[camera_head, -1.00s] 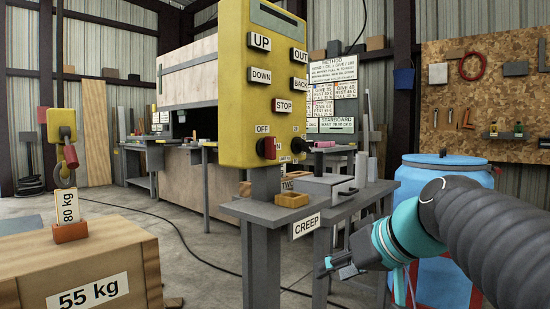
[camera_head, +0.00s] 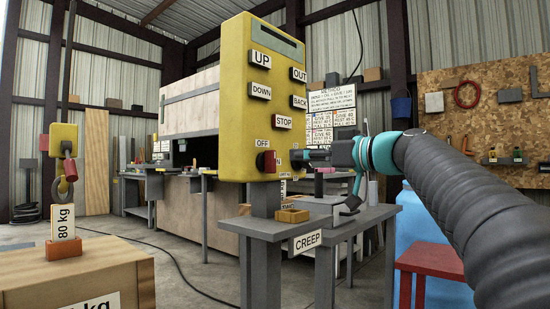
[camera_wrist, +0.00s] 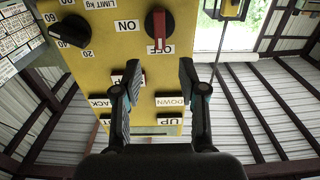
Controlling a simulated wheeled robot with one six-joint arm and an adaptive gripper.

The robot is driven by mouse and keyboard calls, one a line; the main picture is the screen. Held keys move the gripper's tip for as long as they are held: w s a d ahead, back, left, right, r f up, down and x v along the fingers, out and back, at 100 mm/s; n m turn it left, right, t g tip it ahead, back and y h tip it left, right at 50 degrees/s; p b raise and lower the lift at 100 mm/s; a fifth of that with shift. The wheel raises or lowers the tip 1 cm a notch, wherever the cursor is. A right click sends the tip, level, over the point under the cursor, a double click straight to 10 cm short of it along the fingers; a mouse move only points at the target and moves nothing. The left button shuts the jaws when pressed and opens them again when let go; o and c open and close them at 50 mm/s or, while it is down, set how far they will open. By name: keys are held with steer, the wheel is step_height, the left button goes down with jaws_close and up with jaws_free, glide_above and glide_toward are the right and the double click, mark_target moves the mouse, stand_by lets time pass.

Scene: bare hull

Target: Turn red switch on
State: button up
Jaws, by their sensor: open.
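The red switch (camera_head: 267,161) is on the front of the yellow control box (camera_head: 235,110), low down, between the OFF and ON labels. In the wrist view, which is upside down, the red switch (camera_wrist: 158,28) has a dark round base, and its red handle lies toward the OFF label (camera_wrist: 161,48). The ON label (camera_wrist: 127,26) is to its left there. My gripper (camera_head: 312,156) is beside the box front, right of the switch. In the wrist view my gripper (camera_wrist: 159,76) is open and empty, its fingers apart over the button rows, with the switch beyond the fingertips.
A black dial (camera_wrist: 70,31) sits beside the switch. The box's buttons include STOP (camera_head: 283,122). A grey bench (camera_head: 370,217) stands below my arm, with a small yellow block (camera_head: 292,215).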

mark_target(275, 156)
steer(key=p+x, duration=0.1)
steer(key=x, duration=0.8)
steer(key=shift+a, duration=0.1)
jaws_close()
